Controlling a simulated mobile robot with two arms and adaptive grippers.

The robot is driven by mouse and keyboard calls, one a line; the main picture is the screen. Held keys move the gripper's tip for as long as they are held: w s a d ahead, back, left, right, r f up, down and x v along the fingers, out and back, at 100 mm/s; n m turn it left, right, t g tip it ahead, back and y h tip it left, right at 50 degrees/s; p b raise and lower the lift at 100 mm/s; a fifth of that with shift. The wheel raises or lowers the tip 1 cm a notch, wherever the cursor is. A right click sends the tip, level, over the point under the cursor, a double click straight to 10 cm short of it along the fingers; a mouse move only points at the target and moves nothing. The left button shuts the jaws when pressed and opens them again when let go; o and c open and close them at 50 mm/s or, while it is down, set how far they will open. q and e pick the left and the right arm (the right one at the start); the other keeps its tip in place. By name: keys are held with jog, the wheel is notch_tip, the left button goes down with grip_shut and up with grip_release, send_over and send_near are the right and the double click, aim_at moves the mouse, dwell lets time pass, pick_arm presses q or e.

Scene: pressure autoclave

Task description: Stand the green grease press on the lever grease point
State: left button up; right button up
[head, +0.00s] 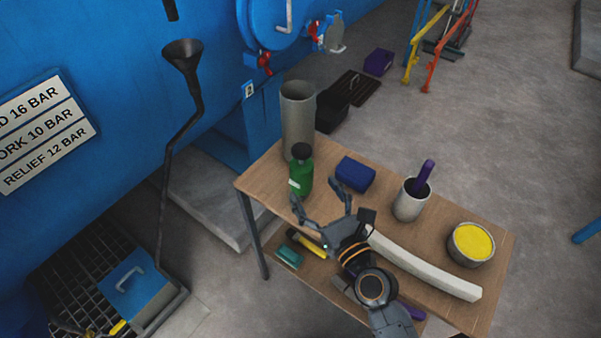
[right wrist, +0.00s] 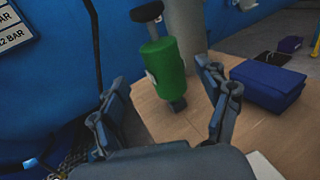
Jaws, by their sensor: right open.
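The green grease press (head: 301,177), a green cylinder with a black knob on top, stands upright near the left edge of the wooden table (head: 262,172). In the right wrist view the press (right wrist: 163,68) shows beyond and between the fingers, with a dark narrow foot on the table. My right gripper (head: 318,198) is open and empty, its fingers pointing at the press but apart from it. It also shows in the right wrist view (right wrist: 163,100). I cannot make out the lever grease point for certain. My left gripper is not in view.
A grey cylinder (head: 297,115) stands just behind the press, and a blue box (head: 355,174) lies right of it. A mug (head: 410,203), a yellow-filled tin (head: 471,244) and a pale curved strip (head: 430,268) take the table's right. The blue autoclave (head: 90,60) is at left.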

aim_at(307, 180)
jog(key=shift+w+a, duration=0.35)
jog(key=shift+w, duration=0.3)
jog(key=shift+w+a, duration=0.1)
jog(key=shift+w, duration=0.1)
jog(key=shift+w+a, duration=0.3)
jog(key=shift+w, duration=0.3)
jog(key=x, duration=0.3)
jog(key=shift+w+f, duration=0.25)
jog(key=shift+w, duration=0.1)
jog(key=shift+w+a, duration=0.1)
jog(key=shift+w, duration=0.05)
jog(key=shift+c, duration=1)
grip_shut()
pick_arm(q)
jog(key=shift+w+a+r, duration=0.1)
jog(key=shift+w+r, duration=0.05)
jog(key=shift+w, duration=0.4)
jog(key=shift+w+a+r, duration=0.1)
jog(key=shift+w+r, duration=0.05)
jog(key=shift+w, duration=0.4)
pick_arm(e)
jog(key=shift+r, duration=0.1)
